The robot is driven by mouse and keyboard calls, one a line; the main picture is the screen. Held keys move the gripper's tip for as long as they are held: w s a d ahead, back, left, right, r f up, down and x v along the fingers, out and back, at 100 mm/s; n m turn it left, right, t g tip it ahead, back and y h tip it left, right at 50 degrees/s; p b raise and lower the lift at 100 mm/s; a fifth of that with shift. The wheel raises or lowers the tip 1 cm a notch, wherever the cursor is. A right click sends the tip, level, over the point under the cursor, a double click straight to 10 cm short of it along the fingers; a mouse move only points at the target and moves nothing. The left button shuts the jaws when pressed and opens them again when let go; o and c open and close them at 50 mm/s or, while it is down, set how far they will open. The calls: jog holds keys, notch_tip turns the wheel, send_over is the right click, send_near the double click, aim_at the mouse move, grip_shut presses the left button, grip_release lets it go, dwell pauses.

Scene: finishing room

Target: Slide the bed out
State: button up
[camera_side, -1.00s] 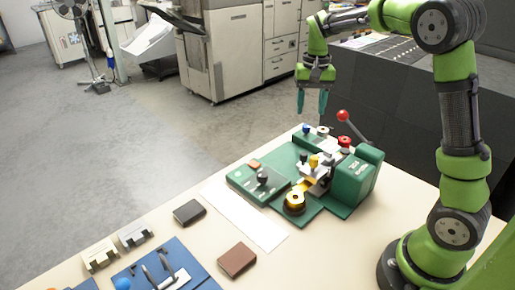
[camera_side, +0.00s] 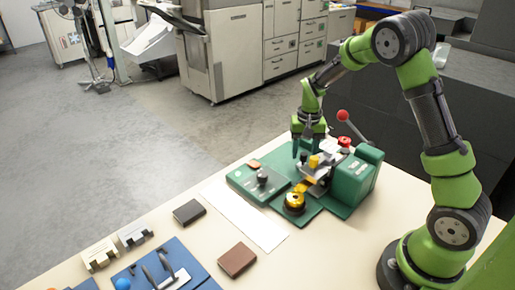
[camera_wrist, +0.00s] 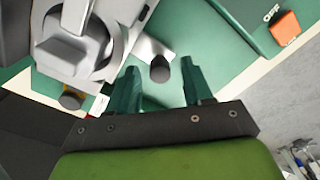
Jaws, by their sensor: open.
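The green machine (camera_side: 357,180) stands on the table, with a silver part that looks like its bed (camera_side: 313,174) under the head. In the wrist view a small silver plate (camera_wrist: 146,46) carries a dark knob (camera_wrist: 160,70); most of the bed beyond it is hidden or out of frame. My gripper (camera_side: 307,154) points down over the far side of the machine, fingers apart. In the wrist view, my gripper (camera_wrist: 160,82) has the dark knob between and slightly beyond its fingertips, with clear space on both sides. I cannot tell the height of the fingertips against the knob.
A red-ball lever (camera_side: 343,115) rises behind the machine, close to my gripper. A control box (camera_side: 258,182) with a black dial, and a gold roll (camera_side: 295,202), sit on the near side. A white strip (camera_side: 243,215) and dark blocks lie on the cream table.

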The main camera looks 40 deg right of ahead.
grip_shut()
dwell(0.3)
jog(key=w, duration=1)
jog(key=shift+w, duration=0.3)
grip_release()
jog(key=shift+s, duration=0.1)
notch_tip(320, 180, up, 17)
